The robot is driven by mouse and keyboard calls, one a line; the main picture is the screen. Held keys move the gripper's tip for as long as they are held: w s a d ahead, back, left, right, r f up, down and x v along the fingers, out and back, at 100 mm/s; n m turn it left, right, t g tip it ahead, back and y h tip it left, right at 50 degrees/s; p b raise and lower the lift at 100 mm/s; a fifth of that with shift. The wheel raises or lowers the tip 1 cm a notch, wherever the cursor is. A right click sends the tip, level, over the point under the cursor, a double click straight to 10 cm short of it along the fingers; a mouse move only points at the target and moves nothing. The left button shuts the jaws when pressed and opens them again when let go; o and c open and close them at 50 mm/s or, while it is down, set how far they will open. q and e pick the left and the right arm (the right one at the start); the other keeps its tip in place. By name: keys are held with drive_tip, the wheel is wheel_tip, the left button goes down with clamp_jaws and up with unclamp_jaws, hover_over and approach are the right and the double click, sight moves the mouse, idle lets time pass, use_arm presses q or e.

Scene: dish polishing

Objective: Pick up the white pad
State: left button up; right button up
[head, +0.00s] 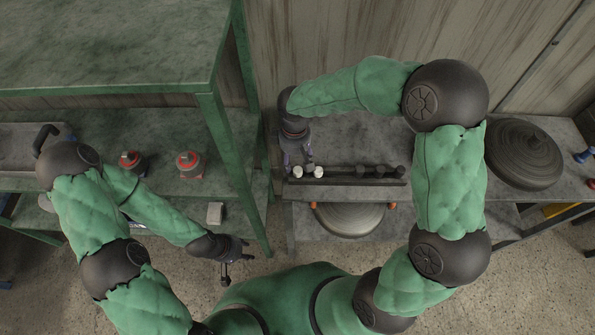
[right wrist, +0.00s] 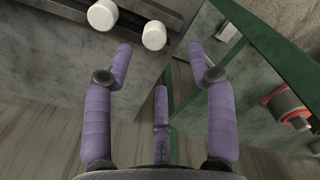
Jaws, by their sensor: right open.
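Two white pads stand at the left end of a dark rack (head: 350,182) on the grey bench: a left white pad (head: 297,171) and a right white pad (head: 318,171). Both white pads also show at the top of the right wrist view, one at upper left (right wrist: 102,15) and one nearer the fingers (right wrist: 154,35). My right gripper (head: 298,160) is open and empty, just behind the white pads, with its fingers (right wrist: 160,62) apart and no pad between them. My left gripper (head: 237,268) is open and empty, over the floor in front of the green table.
Several black pads (head: 380,171) fill the rack's right part. A grey dish (head: 348,218) with orange holders sits in front of it. A dark round stack (head: 523,153) stands at right. A green table leg (head: 233,165) rises close left of my right gripper.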

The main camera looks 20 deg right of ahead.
sight(298, 169)
drive_tip(key=shift+w+f, duration=0.15)
drive_tip(key=shift+f, duration=0.45)
drive_tip(key=f, duration=0.1)
drive_tip(key=f+b, duration=0.1)
drive_tip(key=f, duration=0.3)
drive_tip(key=shift+s+d, duration=0.25)
drive_tip(key=shift+d, duration=0.15)
clamp_jaws()
